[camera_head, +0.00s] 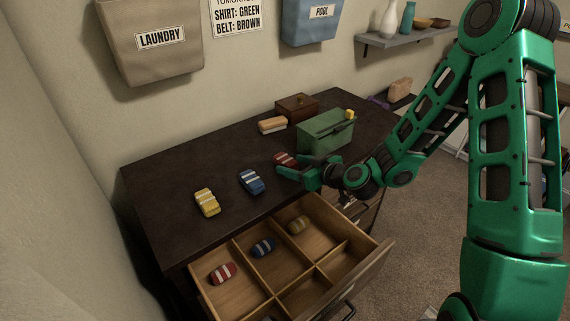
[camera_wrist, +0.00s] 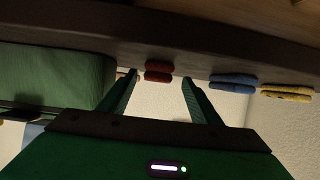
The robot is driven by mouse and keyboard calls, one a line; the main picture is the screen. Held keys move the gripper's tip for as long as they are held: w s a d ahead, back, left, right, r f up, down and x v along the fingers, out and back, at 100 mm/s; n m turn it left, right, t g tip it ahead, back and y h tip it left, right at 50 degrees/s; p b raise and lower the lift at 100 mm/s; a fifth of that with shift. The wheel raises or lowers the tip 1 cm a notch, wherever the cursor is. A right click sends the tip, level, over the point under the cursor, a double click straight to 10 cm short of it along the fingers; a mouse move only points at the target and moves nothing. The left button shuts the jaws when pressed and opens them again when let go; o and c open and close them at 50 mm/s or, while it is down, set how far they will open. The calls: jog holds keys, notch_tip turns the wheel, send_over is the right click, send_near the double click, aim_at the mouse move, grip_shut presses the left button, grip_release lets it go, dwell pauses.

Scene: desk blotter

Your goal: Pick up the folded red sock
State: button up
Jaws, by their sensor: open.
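A folded red sock with pale stripes (camera_head: 285,159) lies on the dark dresser top, left of the green box. My gripper (camera_head: 282,172) is open just in front of it, low over the top. In the wrist view, which is upside down, the red sock (camera_wrist: 158,70) shows between the tips of the two spread fingers (camera_wrist: 160,78); they do not grip it. A second folded red sock (camera_head: 222,273) lies in the front left compartment of the open drawer.
Folded blue (camera_head: 251,181) and yellow (camera_head: 207,202) socks lie left on the dresser top (camera_head: 165,180). The green box (camera_head: 325,133) stands close right of the red sock. A brush (camera_head: 272,125) and brown box (camera_head: 297,107) are behind. The open drawer (camera_head: 330,265) juts out below.

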aim_at(288, 160)
jog(key=shift+w+r+x, duration=0.1)
jog(key=shift+r+x, duration=0.1)
jog(key=shift+x, duration=1.1)
jog(key=shift+w+r+x, duration=0.15)
jog(key=shift+r+x, duration=0.05)
jog(key=shift+x, duration=1.15)
jog(key=shift+d, duration=0.1)
jog(key=c, duration=1.1)
